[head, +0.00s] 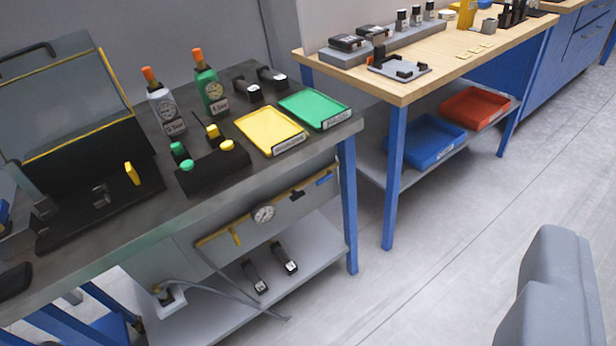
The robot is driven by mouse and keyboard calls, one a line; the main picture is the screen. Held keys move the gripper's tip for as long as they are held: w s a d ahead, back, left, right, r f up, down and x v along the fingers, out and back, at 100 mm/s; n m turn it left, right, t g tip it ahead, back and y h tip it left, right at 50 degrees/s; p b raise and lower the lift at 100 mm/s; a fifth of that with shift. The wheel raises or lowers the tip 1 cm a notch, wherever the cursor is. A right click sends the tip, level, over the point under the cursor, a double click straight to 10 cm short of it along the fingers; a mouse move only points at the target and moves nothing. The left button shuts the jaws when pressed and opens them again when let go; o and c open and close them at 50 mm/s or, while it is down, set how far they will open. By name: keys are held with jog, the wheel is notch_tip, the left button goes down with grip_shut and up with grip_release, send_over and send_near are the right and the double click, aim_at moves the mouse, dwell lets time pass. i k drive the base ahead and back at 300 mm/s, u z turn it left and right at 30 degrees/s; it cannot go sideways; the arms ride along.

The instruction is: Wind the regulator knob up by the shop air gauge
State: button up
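The shop air gauge (263,213) is a round white dial on the grey panel below the front edge of the left bench. A yellow pipe runs along this panel, with a yellow lever (235,236) to the left of the gauge. A small black part (297,195), perhaps the regulator knob, sits just right of the gauge; it is too small to be sure. A blue part (325,179) is further right. A grey rounded part of my gripper (553,285) shows at the lower right, well away from the gauge. Its fingertips cannot be made out.
The left bench (342,130) holds a yellow tray (271,131), a green tray (314,109), bottles and a button box. Its lower shelf (315,262) carries two black tools and a hose. A wooden-topped bench (455,62) stands behind. The grey floor (420,270) in front is clear.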

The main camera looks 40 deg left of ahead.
aim_at(296, 195)
jog(key=u, duration=0.4)
jog(key=i, duration=0.9)
jog(key=u, duration=0.7)
